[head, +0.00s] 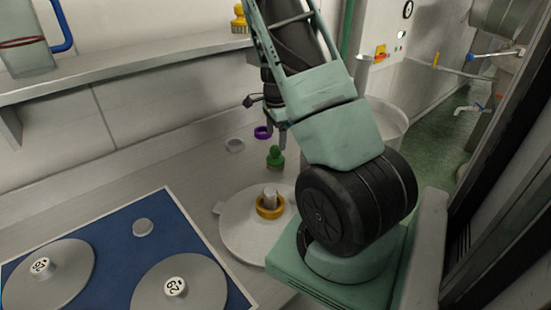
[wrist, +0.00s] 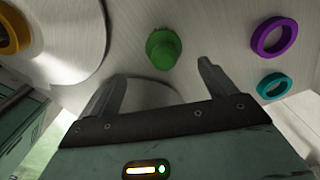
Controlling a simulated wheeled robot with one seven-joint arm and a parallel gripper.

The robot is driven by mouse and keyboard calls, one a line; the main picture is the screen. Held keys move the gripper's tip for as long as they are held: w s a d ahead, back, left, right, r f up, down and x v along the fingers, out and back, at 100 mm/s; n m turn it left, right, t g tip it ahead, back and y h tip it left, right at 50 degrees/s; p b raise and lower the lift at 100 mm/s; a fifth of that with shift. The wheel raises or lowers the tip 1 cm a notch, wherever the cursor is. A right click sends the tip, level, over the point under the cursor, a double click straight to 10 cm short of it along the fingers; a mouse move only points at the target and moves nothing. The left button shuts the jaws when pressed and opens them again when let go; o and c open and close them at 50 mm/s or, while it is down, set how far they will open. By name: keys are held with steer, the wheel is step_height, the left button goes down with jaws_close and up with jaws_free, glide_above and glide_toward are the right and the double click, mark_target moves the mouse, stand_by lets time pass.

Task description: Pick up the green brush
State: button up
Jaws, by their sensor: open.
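The green brush (head: 275,156) stands on the grey worktop, with a rounded knob on top and bristles below. In the wrist view the green brush (wrist: 163,48) lies beyond the fingertips, roughly centred between them. My gripper (wrist: 158,72) is open, its two fingers apart with nothing between them. In the head view my gripper (head: 276,140) hangs just above and behind the brush, partly hidden by my arm. I cannot tell the exact gap between fingertips and brush.
A teal ring (wrist: 273,85) shows in the wrist view. A round lid (head: 240,228) with a yellow ring (head: 270,207) is in front. A yellow brush (head: 240,19) stands on the shelf (head: 130,65).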

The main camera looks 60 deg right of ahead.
mark_target(275, 154)
step_height(275, 154, down, 4)
steer(key=shift+r, duration=0.25)
steer(key=shift+w+d+f+p, duration=0.15)
steer(key=shift+f+p, duration=0.4)
steer(key=shift+f, duration=0.75)
steer(key=shift+w+d+f+p, duration=0.15)
steer(key=shift+f+p, duration=0.35)
steer(key=shift+f, duration=0.75)
steer(key=c, duration=1.1)
